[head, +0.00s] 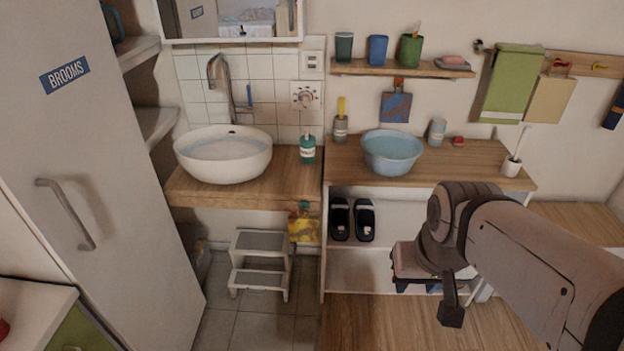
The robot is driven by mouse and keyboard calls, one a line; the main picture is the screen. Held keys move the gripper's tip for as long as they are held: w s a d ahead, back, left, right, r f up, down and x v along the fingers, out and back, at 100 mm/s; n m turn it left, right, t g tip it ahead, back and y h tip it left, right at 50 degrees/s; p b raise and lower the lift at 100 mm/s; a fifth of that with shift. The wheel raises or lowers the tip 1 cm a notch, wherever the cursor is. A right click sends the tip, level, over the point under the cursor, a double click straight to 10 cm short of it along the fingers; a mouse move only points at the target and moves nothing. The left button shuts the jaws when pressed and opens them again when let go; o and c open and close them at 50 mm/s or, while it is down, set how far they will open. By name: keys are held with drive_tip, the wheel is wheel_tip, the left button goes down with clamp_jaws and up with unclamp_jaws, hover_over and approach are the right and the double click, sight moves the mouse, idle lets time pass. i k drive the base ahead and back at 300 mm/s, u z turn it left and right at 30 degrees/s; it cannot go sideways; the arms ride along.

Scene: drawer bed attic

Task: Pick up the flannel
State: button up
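No cloth is labelled, so I cannot tell for certain which is the flannel. A small blue and brown patterned cloth (396,107) hangs by a loop below the wall shelf. A yellow patterned cloth (304,230) hangs at the counter's front edge beside the step stool. A green towel (511,85) and a beige cloth (551,98) hang on the right wall. My gripper (450,305) points down in front of the right-hand cabinet, apart from all these cloths. Its fingers are dark and partly hidden by my arm, so their opening is unclear.
A white basin (223,153) and a green bottle (307,148) stand on the left counter. A blue bowl (392,152), cups and a brush holder (511,166) stand on the right one. A step stool (260,262) stands below. The floor in front is clear.

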sight(302, 228)
drive_tip(key=z, duration=0.05)
drive_tip(key=k, duration=0.6)
drive_tip(key=u, duration=0.6)
drive_tip(key=i, duration=0.7)
drive_tip(key=u, duration=0.55)
drive_tip(key=i, duration=1.1)
drive_tip(key=z, duration=0.55)
